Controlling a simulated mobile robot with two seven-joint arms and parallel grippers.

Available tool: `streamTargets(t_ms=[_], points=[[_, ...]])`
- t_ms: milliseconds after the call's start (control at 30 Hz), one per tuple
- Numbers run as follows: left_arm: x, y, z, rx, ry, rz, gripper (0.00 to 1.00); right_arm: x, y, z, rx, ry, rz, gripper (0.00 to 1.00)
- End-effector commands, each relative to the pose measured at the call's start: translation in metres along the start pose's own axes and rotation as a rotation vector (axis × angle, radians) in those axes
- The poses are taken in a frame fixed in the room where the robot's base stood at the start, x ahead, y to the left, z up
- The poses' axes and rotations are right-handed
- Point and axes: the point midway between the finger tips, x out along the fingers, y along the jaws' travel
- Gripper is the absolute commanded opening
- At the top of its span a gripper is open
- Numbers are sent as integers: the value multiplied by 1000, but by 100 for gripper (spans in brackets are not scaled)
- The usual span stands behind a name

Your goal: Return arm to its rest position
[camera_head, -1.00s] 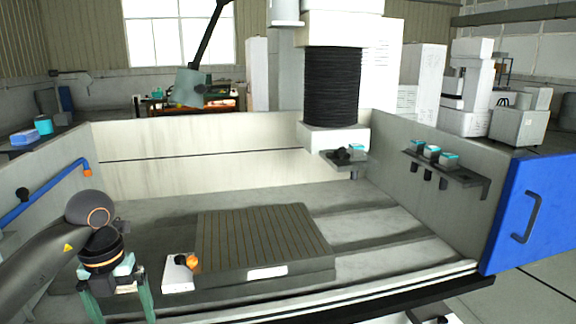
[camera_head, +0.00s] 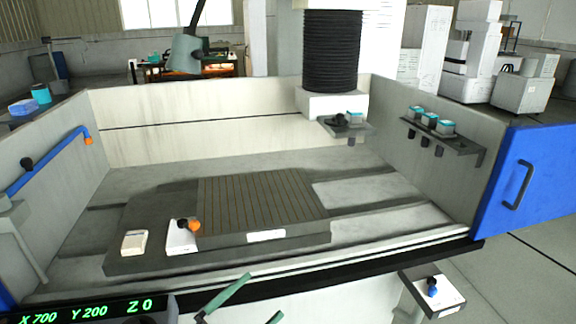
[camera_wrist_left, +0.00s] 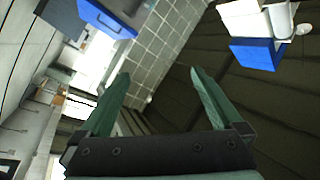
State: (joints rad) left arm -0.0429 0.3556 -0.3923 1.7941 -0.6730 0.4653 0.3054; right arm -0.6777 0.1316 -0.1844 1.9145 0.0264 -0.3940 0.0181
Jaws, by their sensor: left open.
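My left gripper (camera_head: 264,294) shows at the bottom edge of the head view, in front of the machine's front rim. Only its green fingers show there; the rest of the arm is out of frame. In the left wrist view the gripper (camera_wrist_left: 160,74) has its two green fingers spread wide with nothing between them. It points toward a dark floor and a tiled strip, clear of any object. My right gripper is in neither view.
The machine tank holds a slotted plate (camera_head: 262,205), a white block with an orange knob (camera_head: 181,238) and a small cream block (camera_head: 134,242). A readout (camera_head: 85,310) stands at lower left, a blue-knobbed box (camera_head: 432,291) at lower right. A blue door (camera_head: 505,195) is at right.

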Motion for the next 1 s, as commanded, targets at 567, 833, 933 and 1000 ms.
streamTargets(t_ms=[567, 833, 933, 1000], points=[[-244, 158, 109, -823, -1137, -254, 100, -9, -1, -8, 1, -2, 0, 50], [-244, 158, 109, -823, -1137, -254, 100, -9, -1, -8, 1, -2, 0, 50], [-244, 158, 109, -823, -1137, -254, 100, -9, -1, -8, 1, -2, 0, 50], [-244, 158, 109, -823, -1137, -254, 100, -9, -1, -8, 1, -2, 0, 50]])
